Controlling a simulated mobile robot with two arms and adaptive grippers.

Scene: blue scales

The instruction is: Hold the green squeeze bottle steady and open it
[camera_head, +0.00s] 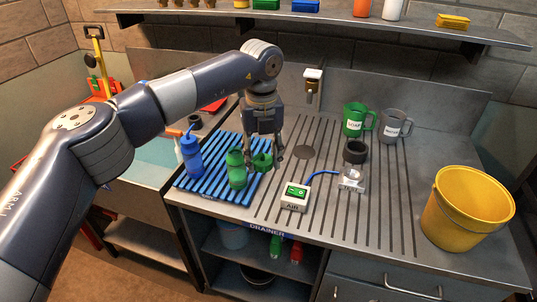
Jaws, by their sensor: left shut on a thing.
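The green squeeze bottle (237,172) stands upright on the blue slatted rack (212,183) at the left of the drainer top. No spout shows on its top. My left gripper (264,158) points down just to the right of the bottle. It is shut on a small round green piece (262,163) that looks like the bottle's cap. This piece is apart from the bottle's top; its far side is partly hidden by the fingers. My right gripper is not in view.
A blue squeeze bottle (191,154) stands on the rack left of the green one. A switch box (294,197) marked AIR, a clear fixture (351,179), a dark cup (355,151), two mugs (355,119) and a yellow bucket (465,208) stand to the right.

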